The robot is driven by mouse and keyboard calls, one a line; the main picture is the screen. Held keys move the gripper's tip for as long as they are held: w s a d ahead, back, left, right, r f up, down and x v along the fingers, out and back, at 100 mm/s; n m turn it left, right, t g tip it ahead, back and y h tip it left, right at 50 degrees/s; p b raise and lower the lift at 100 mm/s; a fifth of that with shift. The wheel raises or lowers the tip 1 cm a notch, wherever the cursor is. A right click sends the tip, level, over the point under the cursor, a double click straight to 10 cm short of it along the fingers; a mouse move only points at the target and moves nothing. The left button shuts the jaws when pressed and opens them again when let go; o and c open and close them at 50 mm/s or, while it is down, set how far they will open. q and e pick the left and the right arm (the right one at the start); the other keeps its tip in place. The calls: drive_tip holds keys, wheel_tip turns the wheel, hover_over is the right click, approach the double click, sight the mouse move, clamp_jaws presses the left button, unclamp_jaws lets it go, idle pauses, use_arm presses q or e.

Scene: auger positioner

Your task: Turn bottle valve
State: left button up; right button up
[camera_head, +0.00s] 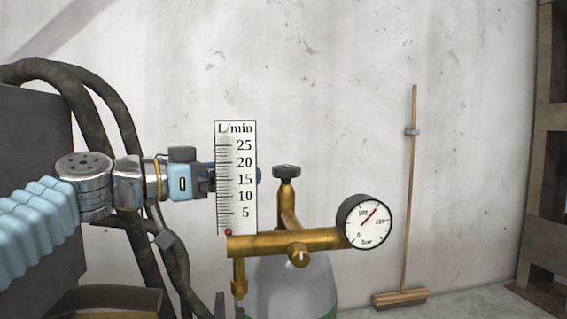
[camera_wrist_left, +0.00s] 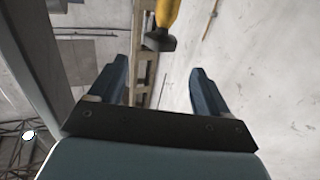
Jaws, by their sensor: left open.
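The bottle valve is a dark knob (camera_head: 287,171) on top of a brass stem, above the brass regulator body (camera_head: 285,243) on a grey and green gas bottle (camera_head: 295,283). In the head view my left gripper (camera_head: 257,175) comes from the left, its fingers mostly hidden behind the flow scale (camera_head: 236,178). It is to the left of the knob, with a small gap. In the left wrist view the open gripper (camera_wrist_left: 164,82) has the dark knob (camera_wrist_left: 159,41) ahead, beyond the fingertips and between their lines. Nothing is between the fingers. My right gripper is not in view.
A round pressure gauge (camera_head: 368,221) sits at the right end of the brass body. Dark hoses (camera_head: 150,225) hang at the left near my arm. A broom (camera_head: 408,200) leans on the wall, and a wooden rack (camera_head: 549,150) stands at far right.

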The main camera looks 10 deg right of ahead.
sight(275, 170)
use_arm(q)
drive_tip(key=p+x, duration=0.3)
drive_tip(key=x, duration=0.7)
drive_tip(key=shift+d, duration=0.2)
drive_tip(key=c, duration=0.9)
drive_tip(key=shift+f+n+t+b, duration=0.1)
drive_tip(key=shift+n+t+b, duration=0.2)
drive_tip(key=shift+t, duration=0.1)
drive_tip(key=shift+n+t+y, duration=0.5)
drive_tip(key=shift+t, duration=0.2)
drive_tip(key=shift+w, duration=0.1)
